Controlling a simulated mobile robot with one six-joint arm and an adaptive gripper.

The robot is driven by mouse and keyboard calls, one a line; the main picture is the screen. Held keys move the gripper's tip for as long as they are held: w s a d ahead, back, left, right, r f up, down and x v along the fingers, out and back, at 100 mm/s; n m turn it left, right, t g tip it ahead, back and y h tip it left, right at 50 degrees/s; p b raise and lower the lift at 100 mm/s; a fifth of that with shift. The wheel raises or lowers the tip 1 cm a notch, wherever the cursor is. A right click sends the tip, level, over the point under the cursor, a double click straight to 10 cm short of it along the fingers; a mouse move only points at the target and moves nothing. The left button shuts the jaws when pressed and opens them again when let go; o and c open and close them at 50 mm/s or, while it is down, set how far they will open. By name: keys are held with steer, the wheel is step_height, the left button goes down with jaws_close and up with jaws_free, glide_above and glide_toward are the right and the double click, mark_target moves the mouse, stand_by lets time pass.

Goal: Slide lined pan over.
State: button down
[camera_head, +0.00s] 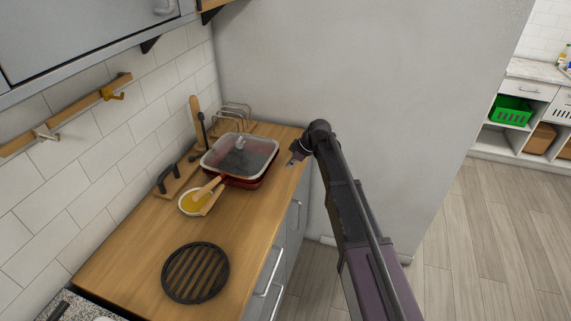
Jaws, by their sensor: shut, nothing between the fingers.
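A red pan (247,184) with a dark, see-through lid (239,154) stands at the far end of the wooden counter (134,261). The lid hides the inside of the pan, so I cannot tell whether it is lined. My gripper (291,163) is shut and empty, just right of the pan near the counter's right edge. A small gap seems to lie between its fingertips and the pan. The fingers look small and dark at this distance.
A yellow-filled bowl (190,203) with wooden utensils stands in front of the pan. A round black trivet (195,273) lies nearer on the counter. A wire rack (236,112) stands behind the pan by the grey wall (340,60). Bare counter lies between bowl and trivet.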

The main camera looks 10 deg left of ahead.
steer(key=shift+p+v, duration=1.55)
steer(key=shift+v, duration=0.6)
steer(key=shift+d, duration=0.1)
steer(key=s+d+f+m+h, duration=0.1)
steer(key=s+d+m+h, duration=0.2)
steer(key=s+d+m, duration=0.5)
steer(key=s+d+f+m+h, duration=0.1)
steer(key=s+d+m+h, duration=0.2)
steer(key=s+d+m, duration=0.6)
steer(key=s+d, duration=0.4)
steer(key=d, duration=0.4)
steer(key=s+d, duration=0.4)
steer(key=d, duration=0.3)
steer(key=shift+d+f, duration=0.3)
steer(key=shift+d, duration=0.1)
steer(key=shift+s, duration=0.1)
